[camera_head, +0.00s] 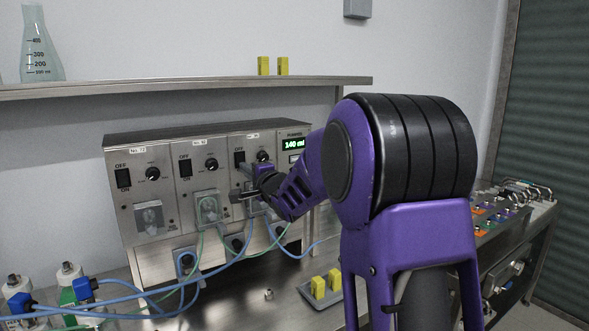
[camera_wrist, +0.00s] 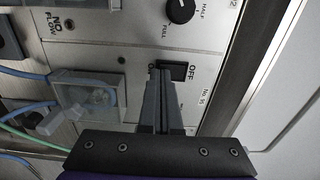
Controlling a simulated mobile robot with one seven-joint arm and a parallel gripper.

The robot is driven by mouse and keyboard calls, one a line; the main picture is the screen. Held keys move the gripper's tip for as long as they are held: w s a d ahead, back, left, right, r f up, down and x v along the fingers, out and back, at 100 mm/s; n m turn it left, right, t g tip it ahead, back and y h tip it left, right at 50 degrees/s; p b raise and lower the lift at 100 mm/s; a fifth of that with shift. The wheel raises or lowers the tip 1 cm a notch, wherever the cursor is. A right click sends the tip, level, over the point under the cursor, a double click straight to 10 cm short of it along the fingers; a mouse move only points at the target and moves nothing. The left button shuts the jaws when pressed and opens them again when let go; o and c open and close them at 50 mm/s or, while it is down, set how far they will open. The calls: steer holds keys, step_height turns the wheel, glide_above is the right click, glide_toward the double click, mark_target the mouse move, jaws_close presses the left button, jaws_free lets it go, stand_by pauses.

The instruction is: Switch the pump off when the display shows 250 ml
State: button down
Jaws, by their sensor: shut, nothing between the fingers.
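The steel pump unit (camera_head: 186,190) stands on the bench with several modules side by side. Its green display (camera_head: 293,145) at the right reads 140 ml. The right-hand module has a black rocker switch (camera_head: 239,158) with OFF at its upper end. In the wrist view the same switch (camera_wrist: 178,70) lies beside the OFF print. My gripper (camera_head: 247,168) is shut and empty, its tips at this switch. In the wrist view the shut fingers (camera_wrist: 161,72) overlap the switch's edge; I cannot tell whether they touch it. The fingers hide part of the switch.
Other modules have their own switches (camera_head: 123,178) and knobs (camera_head: 153,174). Blue and green tubes (camera_head: 205,268) hang in front of the unit. Yellow blocks sit in a tray (camera_head: 334,294). A shelf (camera_head: 190,86) runs above, carrying a flask (camera_head: 40,50). A trolley (camera_head: 520,225) stands right.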

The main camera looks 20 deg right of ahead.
steer(key=shift+w, duration=0.3)
steer(key=shift+s, duration=0.75)
steer(key=shift+r+p, duration=0.2)
steer(key=shift+p, duration=0.15)
steer(key=shift+d+r+p, duration=0.1)
steer(key=shift+r+p, duration=1.3)
steer(key=shift+p, duration=0.1)
stand_by(5.1)
